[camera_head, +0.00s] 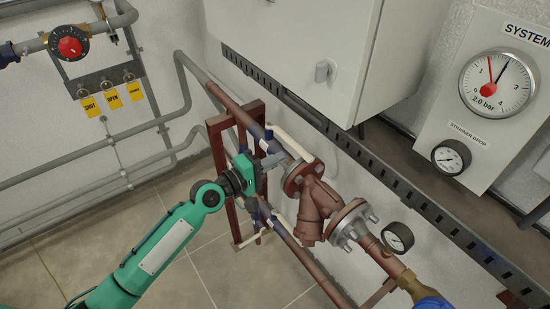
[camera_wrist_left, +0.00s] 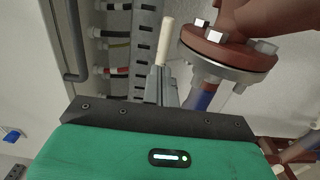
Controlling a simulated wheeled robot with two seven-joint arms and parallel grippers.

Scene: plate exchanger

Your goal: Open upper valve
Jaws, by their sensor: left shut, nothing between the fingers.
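The upper valve has a long cream lever (camera_head: 292,142) that lies slanted along the upper red-brown pipe, just before the flanged strainer. My left gripper (camera_head: 279,158) is beside the pipe, just below this lever in the head view. In the left wrist view, the gripper fingers (camera_wrist_left: 170,84) are shut with nothing between them. A cream lever end (camera_wrist_left: 165,42) shows just past the fingertips there; I cannot tell whether they touch. A lower cream lever (camera_head: 252,238) shows on the lower pipe. My right gripper is not in view.
A red-brown flanged strainer (camera_head: 314,205) stands close to the right of my left gripper. A red support frame (camera_head: 217,150) is behind my arm. A perforated rail (camera_head: 400,178) runs under a grey cabinet (camera_head: 290,50). Tiled floor at lower left is free.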

